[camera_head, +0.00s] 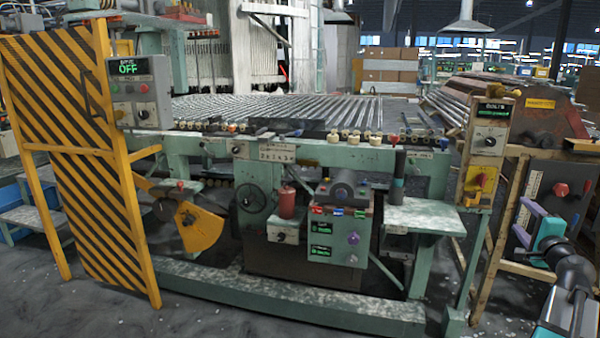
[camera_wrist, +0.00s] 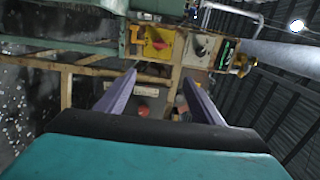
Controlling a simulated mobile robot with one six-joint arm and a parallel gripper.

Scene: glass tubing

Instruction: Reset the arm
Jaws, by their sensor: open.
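My gripper (camera_head: 519,216) is at the lower right of the head view, with purple fingers on a teal body. It is in front of the right-hand panel with red knobs (camera_head: 561,190). In the wrist view my gripper (camera_wrist: 158,80) shows its two purple fingers spread apart. Nothing is held between them. Beyond the gap, red knobs and a pale plate show, partly hidden by the gripper body. My dark arm enters from the lower right edge of the head view.
The green machine bed (camera_head: 325,150) carries many glass tubes (camera_head: 290,112). A post with a "BOLTS" display and yellow switch (camera_head: 480,185) stands left of my gripper; the yellow switch also shows in the wrist view (camera_wrist: 157,44). A striped yellow guard (camera_head: 80,150) stands left. The front floor is open.

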